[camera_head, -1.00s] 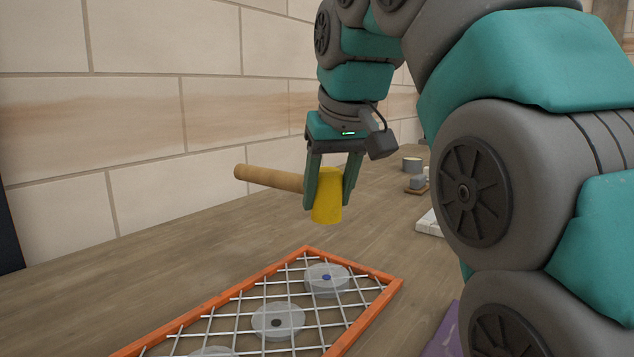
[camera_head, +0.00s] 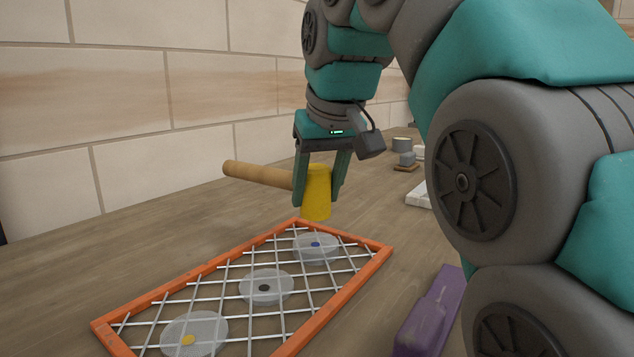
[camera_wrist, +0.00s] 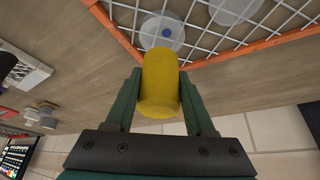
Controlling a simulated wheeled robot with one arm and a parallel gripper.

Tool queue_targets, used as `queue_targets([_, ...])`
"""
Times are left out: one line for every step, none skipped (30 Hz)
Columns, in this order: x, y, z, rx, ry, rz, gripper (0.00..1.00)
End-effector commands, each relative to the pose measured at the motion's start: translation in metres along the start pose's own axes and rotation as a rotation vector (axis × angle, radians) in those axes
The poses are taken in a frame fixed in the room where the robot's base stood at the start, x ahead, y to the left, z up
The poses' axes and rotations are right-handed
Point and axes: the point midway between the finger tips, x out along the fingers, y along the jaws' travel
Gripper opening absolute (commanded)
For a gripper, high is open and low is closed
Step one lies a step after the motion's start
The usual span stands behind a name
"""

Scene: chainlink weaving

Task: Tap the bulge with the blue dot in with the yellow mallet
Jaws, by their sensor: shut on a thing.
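My gripper (camera_head: 319,187) is shut on the yellow head of the mallet (camera_head: 316,197), whose wooden handle (camera_head: 257,174) points left. The mallet head is held upright above the far end of the orange-framed mesh panel (camera_head: 225,262). The bulge with the blue dot (camera_head: 316,250) is a clear round dome at the far right of the mesh, just below the mallet head in the head view. In the wrist view the blue-dot bulge (camera_wrist: 162,32) lies just beyond the yellow head (camera_wrist: 160,85). A gap seems to remain between them.
A bulge with a dark dot (camera_head: 266,287) sits mid-mesh, and one with a yellow dot (camera_head: 193,336) is nearest. A purple object (camera_head: 427,314) lies right of the frame. Small grey items (camera_head: 405,156) stand at the back. The table left of the frame is clear.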

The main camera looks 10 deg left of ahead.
Motion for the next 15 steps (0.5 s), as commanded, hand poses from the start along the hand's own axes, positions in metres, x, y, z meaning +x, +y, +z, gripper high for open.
queue_targets([0.008,0.0001,0.0044,0.0,0.0,0.0,0.0])
queue_targets([0.0079,0.0001,0.0042,0.0,0.0,0.0,0.0])
queue_targets([0.0049,0.0001,0.0025,0.0,0.001,0.0,0.0])
queue_targets([0.0045,0.0003,0.0025,0.0,0.0,0.0,0.0])
queue_targets([0.0047,0.0004,0.0028,0.0,-0.001,0.0,0.0])
queue_targets([0.0054,0.0005,0.0032,0.0,-0.002,0.0,0.0])
queue_targets([0.0059,0.0005,0.0033,0.0,-0.002,0.0,0.0])
queue_targets([0.006,0.0004,0.0032,0.0,-0.002,0.0,0.0])
queue_targets([0.0059,0.0004,0.0031,0.0,-0.001,0.0,0.0])
queue_targets([0.006,0.0004,0.0031,0.0,-0.002,0.0,0.0])
queue_targets([0.0059,0.0004,0.0031,0.0,-0.001,0.0,0.0])
queue_targets([0.0059,0.0004,0.0031,0.0,-0.001,0.0,0.0])
queue_targets([0.0058,0.0004,0.0031,0.0,-0.001,0.0,0.0])
queue_targets([0.0061,0.0004,0.0032,0.0,-0.001,0.0,0.0])
queue_targets([0.0079,0.0003,0.0042,0.0,-0.002,0.0,0.0])
